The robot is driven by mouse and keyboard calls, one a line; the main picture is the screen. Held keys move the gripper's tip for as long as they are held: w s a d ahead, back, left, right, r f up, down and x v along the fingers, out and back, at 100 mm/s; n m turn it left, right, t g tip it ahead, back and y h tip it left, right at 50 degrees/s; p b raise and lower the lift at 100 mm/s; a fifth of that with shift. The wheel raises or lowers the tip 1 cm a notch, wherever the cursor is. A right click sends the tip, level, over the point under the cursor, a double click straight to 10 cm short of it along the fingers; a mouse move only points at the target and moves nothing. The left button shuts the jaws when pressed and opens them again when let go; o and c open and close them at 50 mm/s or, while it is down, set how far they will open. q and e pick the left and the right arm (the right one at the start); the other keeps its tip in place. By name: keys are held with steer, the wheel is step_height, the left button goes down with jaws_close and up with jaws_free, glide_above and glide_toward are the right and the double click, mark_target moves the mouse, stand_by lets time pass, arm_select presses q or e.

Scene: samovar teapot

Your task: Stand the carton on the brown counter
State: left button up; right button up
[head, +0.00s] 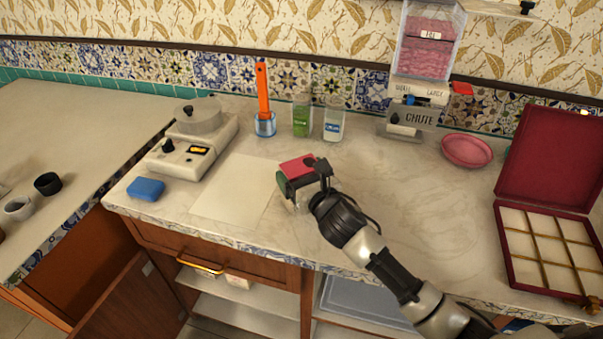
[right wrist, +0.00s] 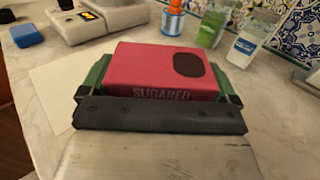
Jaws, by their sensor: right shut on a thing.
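My right gripper (head: 301,179) is shut on a red carton (head: 297,164) over the middle of the pale marbled counter (head: 400,220). In the right wrist view the carton (right wrist: 160,68) shows the word SUGARED on its near side and a dark oval on its upper face. Green parts flank it on both sides. The carton's underside is hidden, and I cannot tell how high above the counter it is. The counter has a brown wooden front (head: 250,262). My left gripper is not in view.
A pale sheet (head: 236,188) lies left of the carton, with a blue block (head: 146,189) and a scale-like device (head: 190,150) beyond. Glass jars (head: 302,118) and a dispenser (head: 415,110) stand behind. A pink plate (head: 466,150) and an open red compartment box (head: 548,215) are right.

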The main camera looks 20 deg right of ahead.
steer(key=o, duration=0.8)
steer(key=shift+f, duration=0.1)
steer(key=shift+s, duration=0.1)
steer(key=s, duration=0.4)
steer(key=s+d, duration=0.1)
steer(key=s, duration=0.2)
steer(key=s+d+b, duration=0.1)
steer(key=s, duration=0.3)
steer(key=shift+s+d+r, duration=0.2)
steer(key=shift+s, duration=0.1)
